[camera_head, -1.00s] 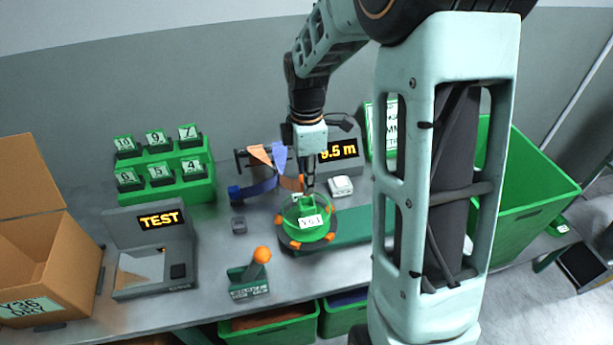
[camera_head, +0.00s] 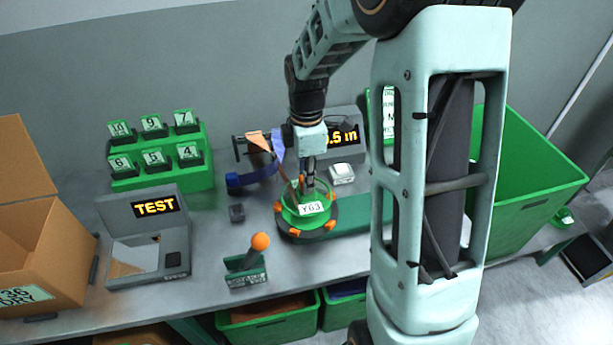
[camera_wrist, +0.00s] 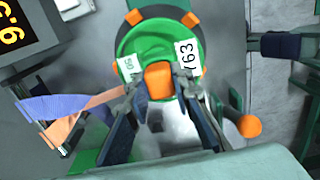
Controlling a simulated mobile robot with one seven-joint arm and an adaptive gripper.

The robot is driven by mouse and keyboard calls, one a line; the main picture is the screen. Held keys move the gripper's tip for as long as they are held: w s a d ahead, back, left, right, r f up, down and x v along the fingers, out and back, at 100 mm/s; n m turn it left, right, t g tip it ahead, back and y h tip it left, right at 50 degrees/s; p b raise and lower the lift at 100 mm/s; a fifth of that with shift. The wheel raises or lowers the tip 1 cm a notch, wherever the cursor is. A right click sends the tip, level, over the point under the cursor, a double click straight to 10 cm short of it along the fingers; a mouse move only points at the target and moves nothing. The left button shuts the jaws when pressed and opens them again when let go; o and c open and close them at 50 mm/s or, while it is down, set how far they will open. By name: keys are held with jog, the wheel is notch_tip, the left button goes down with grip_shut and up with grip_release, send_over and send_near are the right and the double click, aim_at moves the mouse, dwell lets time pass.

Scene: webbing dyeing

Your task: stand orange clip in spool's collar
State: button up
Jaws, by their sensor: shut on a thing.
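The green spool (camera_head: 291,214) stands on a dark round base on the bench, with several orange blocks around its rim and a white Y63 label (camera_head: 311,208). My gripper (camera_head: 309,186) points straight down into the top of the spool. In the wrist view, my gripper (camera_wrist: 158,90) is shut on an orange clip (camera_wrist: 158,78), which sits between the fingertips over the green spool (camera_wrist: 150,38). The clip's lower end is hidden, so I cannot tell whether it touches the collar. The head view does not show the clip clearly.
Orange and blue webbing strips (camera_wrist: 62,108) hang close beside the spool. A lever with an orange ball (camera_head: 260,241) stands in front. A display unit (camera_head: 345,140) is behind, a TEST station (camera_head: 150,235) and numbered green rack (camera_head: 165,165) left, a large green bin (camera_head: 530,190) right.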

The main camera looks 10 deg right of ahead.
jog(key=o, duration=1.1)
